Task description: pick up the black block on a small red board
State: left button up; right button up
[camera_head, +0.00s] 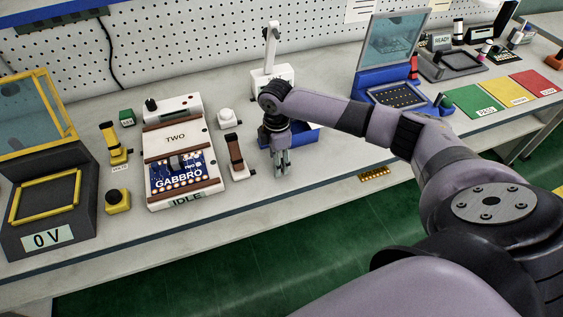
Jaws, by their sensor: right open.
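I cannot make out a black block on a small red board for certain in the head view. My right gripper (282,169) points down over the bench, in front of a blue bin (306,136), with its fingers a little apart and nothing visible between them. My wrist hides part of the bin and whatever lies in it. My left gripper is not in view.
Left of the gripper are a brown and white lever piece (236,157) and a white machine (172,137) with a blue GABBRO board (181,172). A blue fixture (395,95) and coloured mats (474,101) lie right. The bench front edge is close.

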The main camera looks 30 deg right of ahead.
jog(key=shift+f, duration=0.65)
jog(key=shift+c, duration=0.5)
jog(key=c, duration=0.9)
